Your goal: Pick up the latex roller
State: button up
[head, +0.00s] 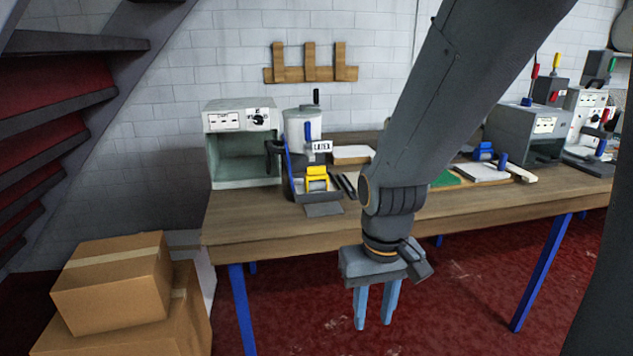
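A white label reading LATEX (321,146) stands at a dark tray (300,196) on the wooden workbench. A small roller-like tool with a yellow frame (317,178) lies in the tray below the label. I take it for the latex roller, but its roller part and handle are hard to make out. A white container (303,126) stands just behind the tray. My gripper (374,325) points down in front of the bench edge, to the right of the tray and apart from it. Its two blue-grey fingers are separated, with nothing between them.
The workbench (270,227) has a clear front strip. A grey-green open-fronted machine (243,145) stands left of the tray. A blue-handled tool (485,151) and a grey machine (526,131) are to the right. Cardboard boxes (112,279) are stacked on the floor at left.

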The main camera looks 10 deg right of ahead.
aim_at(315, 179)
jog(key=z, duration=0.45)
jog(key=k, duration=0.5)
jog(key=z, duration=0.9)
jog(key=i, duration=1.1)
jog(key=u, duration=1.2)
jog(key=i, duration=0.6)
jog(key=u, duration=0.7)
